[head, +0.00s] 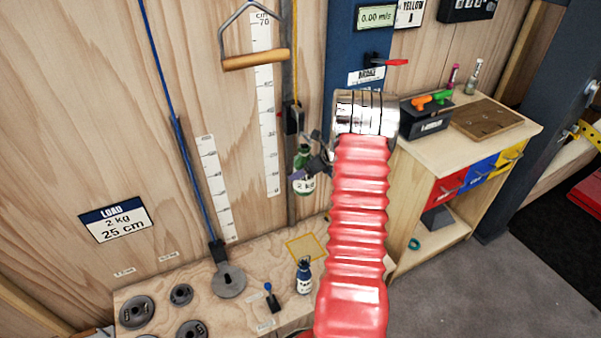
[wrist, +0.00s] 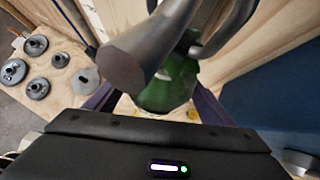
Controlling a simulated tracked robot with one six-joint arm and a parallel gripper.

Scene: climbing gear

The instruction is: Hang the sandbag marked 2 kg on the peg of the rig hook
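The green sandbag (head: 303,184) with a white "2 kg" label is upright just below the rig hook (head: 292,118), against the wall's vertical rail. It also shows in the wrist view (wrist: 170,92), behind the hook's grey peg (wrist: 125,65), whose flared end points towards the camera. The bag's top is partly hidden there, so I cannot tell for sure whether its loop is over the peg. My gripper (head: 319,163) is right beside the bag in the head view. In the wrist view its fingers (wrist: 153,100) stand apart on either side of the bag, with gaps showing.
A dark blue labelled bag (head: 304,277) stands on the low wooden bench, beside a yellow-outlined square (head: 306,248). Several weight discs (head: 137,312) lie at its left. A wooden-handled triangle (head: 255,60) hangs up and left. A cabinet (head: 460,150) stands right.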

